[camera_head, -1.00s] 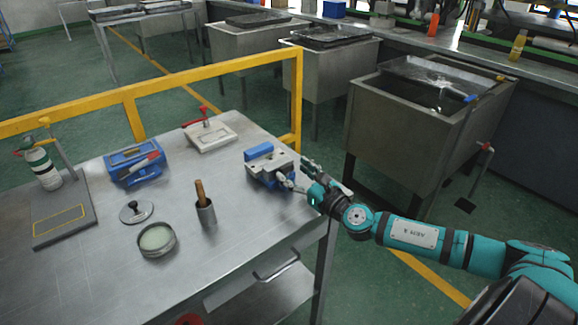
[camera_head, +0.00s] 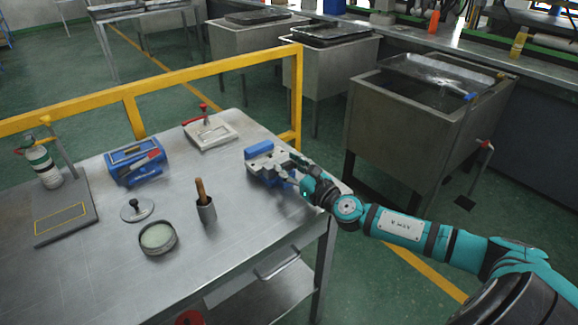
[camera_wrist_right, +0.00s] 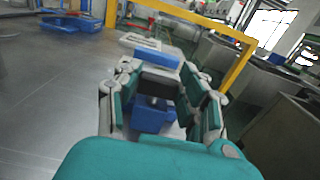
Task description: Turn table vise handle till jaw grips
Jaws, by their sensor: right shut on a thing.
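The table vise (camera_head: 262,162), blue with grey metal jaws, stands near the right edge of the metal table (camera_head: 110,285). It also shows straight ahead in the right wrist view (camera_wrist_right: 152,118). My right gripper (camera_head: 294,172) is at the near right side of the vise, with its fingers around the handle end. It is shut on the vise handle, which is mostly hidden by the fingers. In the right wrist view the fingers (camera_wrist_right: 160,105) stand on both sides of the vise's front. I cannot tell the jaw gap. My left gripper is not in view.
A white clamp frame (camera_head: 210,134) with a red handle stands behind the vise. A blue box (camera_head: 137,166), a cup with a wooden handle (camera_head: 206,210), a round tin (camera_head: 157,239) and a lid (camera_head: 137,210) are further left. A yellow rail (camera_head: 200,75) runs behind.

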